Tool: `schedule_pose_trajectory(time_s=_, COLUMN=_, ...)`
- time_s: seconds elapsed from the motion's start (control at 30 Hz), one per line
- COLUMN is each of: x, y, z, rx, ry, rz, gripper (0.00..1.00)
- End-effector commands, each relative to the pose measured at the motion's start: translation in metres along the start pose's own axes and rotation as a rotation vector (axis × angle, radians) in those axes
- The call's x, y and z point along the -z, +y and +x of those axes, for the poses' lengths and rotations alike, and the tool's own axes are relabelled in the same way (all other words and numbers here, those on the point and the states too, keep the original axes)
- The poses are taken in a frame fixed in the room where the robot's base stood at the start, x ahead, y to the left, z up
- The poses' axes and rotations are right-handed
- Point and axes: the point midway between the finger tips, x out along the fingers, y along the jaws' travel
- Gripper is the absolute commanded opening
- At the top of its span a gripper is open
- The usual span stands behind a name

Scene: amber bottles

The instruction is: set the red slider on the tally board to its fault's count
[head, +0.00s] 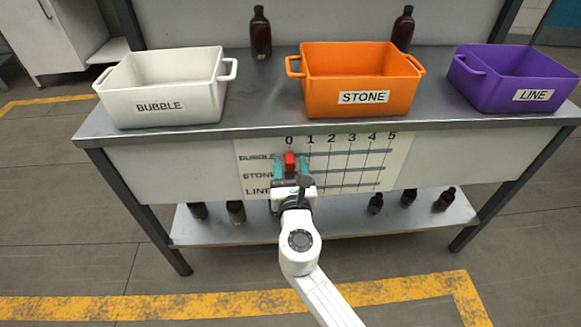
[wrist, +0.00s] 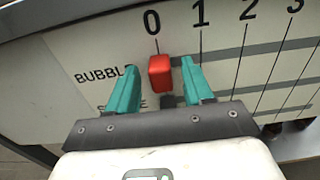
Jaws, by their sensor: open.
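The white tally board (head: 400,155) hangs on the bench front, with rows BUBBLE, STONE and LINE and columns 0 to 5. The red slider (head: 290,162) sits at the 0 mark on the BUBBLE row; it also shows in the wrist view (wrist: 160,76). My gripper (head: 291,158) is open, its teal fingers on either side of the red slider. In the wrist view the gripper (wrist: 158,65) has a visible gap at the right finger; contact at the left is unclear. My gripper hides part of the lower rows. A dark piece below the slider is hard to identify.
On the bench (head: 260,110) stand a white BUBBLE bin (head: 190,110), an orange STONE bin (head: 330,100) and a purple LINE bin (head: 490,95). Two amber bottles (head: 260,35) stand behind them. Several bottles are on the lower shelf (head: 330,225). The BUBBLE track right of the slider looks clear.

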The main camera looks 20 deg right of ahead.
Motion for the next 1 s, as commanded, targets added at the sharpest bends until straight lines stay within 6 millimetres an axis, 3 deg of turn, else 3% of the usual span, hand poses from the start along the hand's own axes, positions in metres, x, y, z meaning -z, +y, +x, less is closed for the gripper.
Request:
schedule_pose_trajectory(time_s=0.3, x=0.0, y=-0.0001, z=0.0026, rx=0.0, ry=0.0, rz=0.0, gripper=0.51)
schedule_pose_trajectory(time_s=0.83, x=0.0, y=0.0001, z=0.0023, rx=0.0, ry=0.0, rz=0.0, gripper=0.0)
schedule_pose_trajectory(time_s=1.0, x=0.0, y=0.0002, z=0.0022, rx=0.0, ry=0.0, rz=0.0, gripper=0.0)
